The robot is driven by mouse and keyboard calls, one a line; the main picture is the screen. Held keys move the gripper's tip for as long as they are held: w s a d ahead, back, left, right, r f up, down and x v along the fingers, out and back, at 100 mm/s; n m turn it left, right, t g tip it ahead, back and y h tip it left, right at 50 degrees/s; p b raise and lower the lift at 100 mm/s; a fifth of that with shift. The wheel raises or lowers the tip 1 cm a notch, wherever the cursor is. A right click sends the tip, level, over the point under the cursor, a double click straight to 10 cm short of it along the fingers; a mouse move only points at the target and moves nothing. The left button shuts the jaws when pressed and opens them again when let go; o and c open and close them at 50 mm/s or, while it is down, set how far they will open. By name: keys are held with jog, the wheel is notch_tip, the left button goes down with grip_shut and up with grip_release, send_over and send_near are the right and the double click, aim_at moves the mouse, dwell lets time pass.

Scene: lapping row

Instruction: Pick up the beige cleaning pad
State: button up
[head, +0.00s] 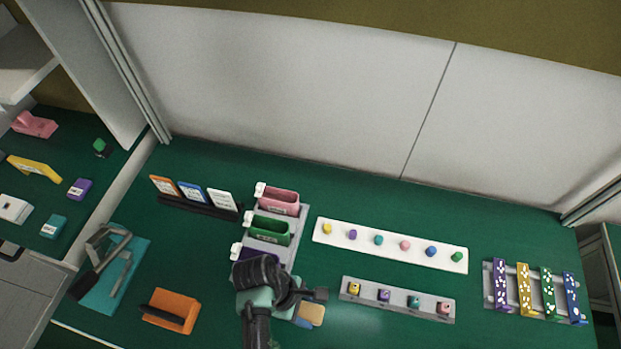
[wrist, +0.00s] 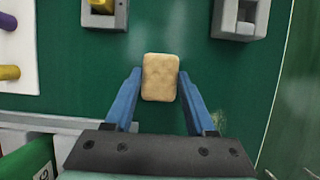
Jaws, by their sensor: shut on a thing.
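The beige cleaning pad (wrist: 160,78) is a small rounded rectangle. In the wrist view it sits between the two blue fingers of my gripper (wrist: 160,84), which touch its left and right sides. The gripper is shut on it. In the head view the pad (head: 314,313) shows at the lower middle, just right of my gripper (head: 306,315). My wrist and arm hide part of the bench there. I cannot tell whether the pad is clear of the green surface.
A grey block row with small coloured pieces (head: 398,306) lies right of the pad. Behind are a white peg strip (head: 390,251) and a rack of coloured bins (head: 272,229). An orange block (head: 171,311) and a teal mat (head: 128,283) lie left.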

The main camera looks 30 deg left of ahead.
aim_at(308, 312)
jog(key=shift+c, duration=1.3)
jog(key=shift+r, duration=0.1)
notch_tip(308, 312, up, 10)
jog(key=shift+p, duration=0.45)
